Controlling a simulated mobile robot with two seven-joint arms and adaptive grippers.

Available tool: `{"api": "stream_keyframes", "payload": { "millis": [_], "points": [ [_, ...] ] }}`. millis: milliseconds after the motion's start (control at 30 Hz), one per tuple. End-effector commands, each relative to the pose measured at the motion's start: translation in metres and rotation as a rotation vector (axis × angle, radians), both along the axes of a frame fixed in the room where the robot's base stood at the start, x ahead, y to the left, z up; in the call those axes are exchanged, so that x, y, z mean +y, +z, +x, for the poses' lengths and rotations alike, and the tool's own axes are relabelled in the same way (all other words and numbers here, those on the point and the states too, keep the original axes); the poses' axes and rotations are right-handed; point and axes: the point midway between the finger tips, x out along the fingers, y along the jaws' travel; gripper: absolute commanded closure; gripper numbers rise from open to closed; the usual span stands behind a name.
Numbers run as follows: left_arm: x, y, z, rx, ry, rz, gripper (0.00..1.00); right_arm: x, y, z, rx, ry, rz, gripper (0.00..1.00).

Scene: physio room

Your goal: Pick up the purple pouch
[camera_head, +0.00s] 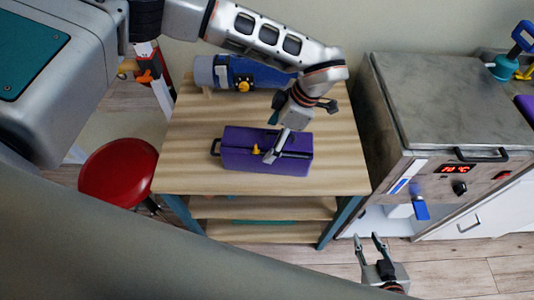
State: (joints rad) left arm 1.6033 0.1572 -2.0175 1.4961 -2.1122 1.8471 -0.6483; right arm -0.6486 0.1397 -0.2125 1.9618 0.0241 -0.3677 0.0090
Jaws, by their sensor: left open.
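The purple pouch (240,160) lies on the wooden table top. It is box-shaped, with a dark strip along its top, a yellow piece on the strip and a black handle loop at its left end. My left gripper (272,155) reaches down from above and its fingers are over the pouch's right half, open. I cannot tell whether they touch the pouch. My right gripper (367,240) is open and empty, low at the right, in front of the table and away from the pouch.
A blue-grey cylinder (240,74) lies at the table's back, close to my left arm. A red stool (118,172) stands to the left. A metal cabinet (430,100) with a red display stands to the right. The table top (335,165) is bare around the pouch's front and sides.

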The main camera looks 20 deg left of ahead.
Motion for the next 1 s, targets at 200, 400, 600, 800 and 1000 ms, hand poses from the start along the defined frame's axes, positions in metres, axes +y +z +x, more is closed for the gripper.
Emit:
{"api": "stream_keyframes", "payload": {
  "millis": [200,400,600,800,1000],
  "points": [
    [0.007,-0.023,-0.005,0.004,0.001,0.0,0.19,0.0,0.007,0.0,-0.001,0.0,0.0,0.71],
    [0.015,-0.048,-0.008,0.002,0.001,0.0,0.19,0.0,0.012,0.0,-0.002,0.0,0.001,0.71],
    [0.018,-0.054,-0.007,-0.001,0.0,0.0,0.19,0.0,0.012,0.0,-0.002,0.0,0.001,0.71],
    [0.018,-0.053,-0.007,-0.001,0.0,0.0,0.4,0.001,0.012,0.001,-0.002,0.0,0.001,0.71],
    [0.017,-0.053,-0.007,-0.001,0.0,0.0,0.69,0.001,0.012,0.001,-0.002,0.0,0.001,0.71]
  ]
}}
